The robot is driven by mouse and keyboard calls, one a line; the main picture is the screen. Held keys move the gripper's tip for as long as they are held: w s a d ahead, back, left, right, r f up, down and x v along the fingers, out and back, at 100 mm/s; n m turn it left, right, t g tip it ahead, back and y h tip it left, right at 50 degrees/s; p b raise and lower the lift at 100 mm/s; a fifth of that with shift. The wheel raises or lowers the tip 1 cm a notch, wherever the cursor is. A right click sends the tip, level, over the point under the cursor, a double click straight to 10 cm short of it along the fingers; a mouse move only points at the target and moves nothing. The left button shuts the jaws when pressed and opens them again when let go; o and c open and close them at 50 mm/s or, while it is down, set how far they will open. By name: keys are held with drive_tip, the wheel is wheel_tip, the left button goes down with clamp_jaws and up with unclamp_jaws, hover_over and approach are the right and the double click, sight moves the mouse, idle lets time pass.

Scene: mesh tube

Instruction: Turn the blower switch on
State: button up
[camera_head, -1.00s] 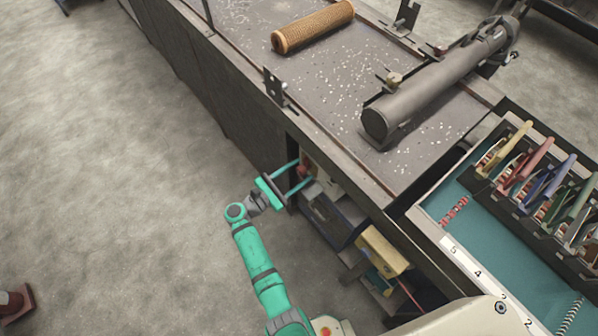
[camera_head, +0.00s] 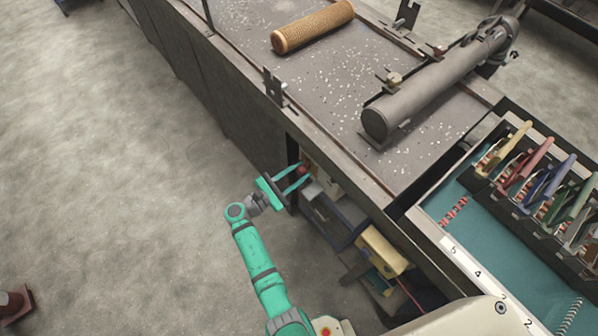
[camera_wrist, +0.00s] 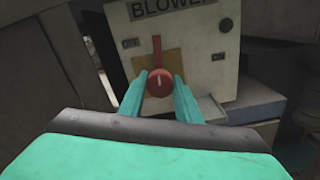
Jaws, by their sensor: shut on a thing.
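The blower switch panel (camera_wrist: 205,48) is a pale box labelled BLOWER, with an OFF plate at its left and another small plate at its right. Its red lever (camera_wrist: 157,55) stands upright and ends in a round red knob (camera_wrist: 159,83). In the head view the red knob (camera_head: 303,169) shows under the bench edge. My gripper (camera_wrist: 160,90) is shut on the red knob, one teal finger on each side. In the head view my gripper (camera_head: 298,178) reaches in from the left to the panel.
The bench (camera_head: 335,75) above carries a tan mesh tube (camera_head: 313,27) and a grey cylinder (camera_head: 425,90). Below it are a dark box (camera_head: 335,218) and a yellow box (camera_head: 382,250).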

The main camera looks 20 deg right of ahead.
drive_tip(key=m, duration=1.2)
drive_tip(key=shift+m, duration=2.1)
drive_tip(key=o, duration=1.1)
drive_tip(key=shift+c, duration=0.2)
drive_tip(key=shift+a, duration=0.1)
